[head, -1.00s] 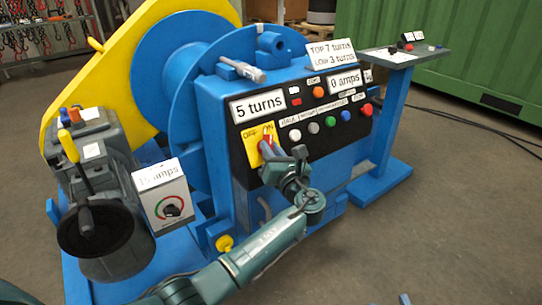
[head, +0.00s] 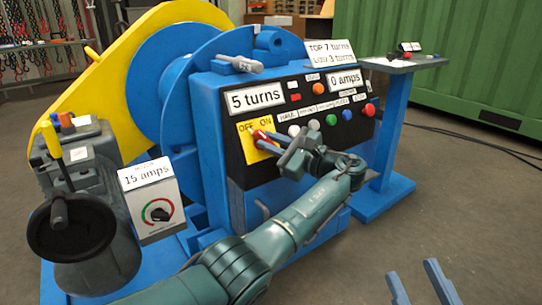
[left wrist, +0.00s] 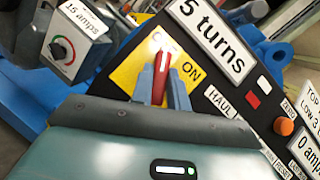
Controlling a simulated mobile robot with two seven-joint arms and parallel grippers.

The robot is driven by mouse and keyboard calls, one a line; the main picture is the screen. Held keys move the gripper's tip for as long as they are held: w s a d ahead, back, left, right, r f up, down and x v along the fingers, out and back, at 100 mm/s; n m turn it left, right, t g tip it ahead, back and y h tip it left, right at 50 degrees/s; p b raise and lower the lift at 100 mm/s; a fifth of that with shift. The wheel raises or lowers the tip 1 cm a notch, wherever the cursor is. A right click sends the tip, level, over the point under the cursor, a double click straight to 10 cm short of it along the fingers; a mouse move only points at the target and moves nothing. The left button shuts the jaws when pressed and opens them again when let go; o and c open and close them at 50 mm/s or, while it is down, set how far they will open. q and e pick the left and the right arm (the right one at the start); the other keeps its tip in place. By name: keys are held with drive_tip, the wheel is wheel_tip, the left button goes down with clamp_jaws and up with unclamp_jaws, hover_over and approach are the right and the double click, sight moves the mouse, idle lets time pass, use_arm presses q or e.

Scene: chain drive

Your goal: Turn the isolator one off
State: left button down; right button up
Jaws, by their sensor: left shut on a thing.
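The isolator has a red handle (head: 262,137) on a yellow plate (head: 246,142) marked OFF and ON, at the left of the black control panel. In the left wrist view, the red handle (left wrist: 162,75) points up at the OFF lettering and partly covers it; ON is clear to its right on the yellow plate (left wrist: 128,72). My left gripper (head: 273,142) is shut on the handle. Its blue fingers (left wrist: 161,88) lie on both sides of it. My right gripper (head: 420,284) shows only two blue fingertips, apart and empty, at the bottom right.
Several push buttons, including a green one (head: 331,119), sit right of the isolator. A "5 turns" sign (head: 255,98) is above it. A "15 amps" box (head: 150,200) with a dial stands left. A small table (head: 405,64) is behind right. The floor at right is clear.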

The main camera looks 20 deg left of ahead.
use_arm(q)
drive_tip(key=shift+f+n+g+b, duration=0.2)
drive_tip(key=shift+n+g+b, duration=0.35)
drive_tip(key=shift+n, duration=0.35)
drive_tip(key=shift+r+n+g+b, duration=0.15)
drive_tip(key=shift+n+g+b, duration=0.55)
drive_tip(key=shift+n, duration=0.2)
use_arm(e)
drive_tip(key=shift+s+d+r+n+y, duration=0.1)
drive_tip(key=shift+s+r+n+y, duration=0.1)
drive_tip(key=shift+r+n+y, duration=0.9)
drive_tip(key=shift+s+d+r+n+y, duration=0.1)
drive_tip(key=shift+s+r+n+y, duration=0.05)
drive_tip(key=shift+r+n+y, duration=0.95)
drive_tip(key=shift+f+n, duration=0.15)
drive_tip(key=shift+n, duration=0.15)
use_arm(q)
drive_tip(key=c, duration=1.4)
unclamp_jaws()
drive_tip(key=shift+o, duration=0.2)
drive_tip(key=shift+r, duration=0.1)
use_arm(e)
drive_tip(key=shift+d, duration=0.1)
